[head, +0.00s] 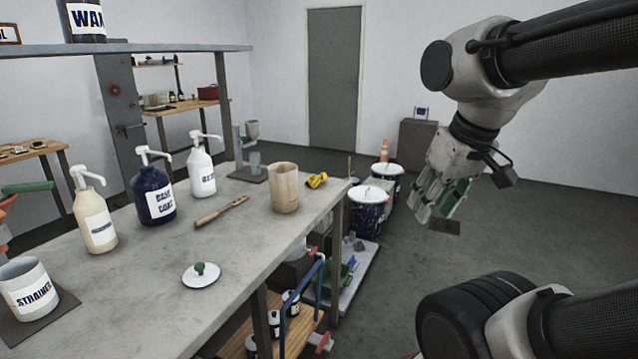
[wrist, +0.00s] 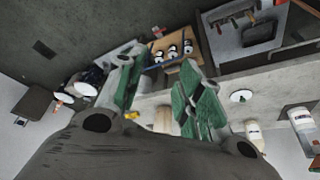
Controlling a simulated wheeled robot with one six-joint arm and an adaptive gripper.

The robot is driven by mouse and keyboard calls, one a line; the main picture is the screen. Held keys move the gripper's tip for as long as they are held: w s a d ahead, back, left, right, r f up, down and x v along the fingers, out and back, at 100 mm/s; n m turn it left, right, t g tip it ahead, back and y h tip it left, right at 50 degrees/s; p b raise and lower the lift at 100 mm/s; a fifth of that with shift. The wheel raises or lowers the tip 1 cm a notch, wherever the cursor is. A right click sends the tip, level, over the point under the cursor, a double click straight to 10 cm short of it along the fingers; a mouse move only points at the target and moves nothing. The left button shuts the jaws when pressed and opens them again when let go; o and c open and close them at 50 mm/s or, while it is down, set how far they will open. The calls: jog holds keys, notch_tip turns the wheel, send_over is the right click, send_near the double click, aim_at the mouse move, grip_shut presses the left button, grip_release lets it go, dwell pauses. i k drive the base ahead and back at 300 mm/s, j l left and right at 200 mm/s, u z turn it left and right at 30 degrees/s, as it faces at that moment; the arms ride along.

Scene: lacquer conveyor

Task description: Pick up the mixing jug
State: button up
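The mixing jug appears to be the tan, wood-coloured cylindrical vessel (head: 284,188) standing upright near the far right edge of the grey bench (head: 150,290). In the wrist view a tan shape, likely the same vessel (wrist: 163,119), shows between the fingers, partly hidden by my gripper's body. My gripper (head: 440,203) hangs over the floor to the right of the bench, well apart from the vessel. In the wrist view its two green-padded fingers (wrist: 160,90) are spread apart with nothing held between them.
On the bench are a wooden stick (head: 221,211), a yellow item (head: 317,180), a green-knobbed lid (head: 201,274), a strainer pot (head: 27,288) and pump bottles (head: 153,190). A shelf (head: 130,48) overhangs the back. Drums (head: 368,209) stand right of the bench; the floor beyond is open.

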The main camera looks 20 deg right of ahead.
aim_at(282, 177)
jog(key=i+l+u, duration=0.3)
jog(key=i+l, duration=0.6)
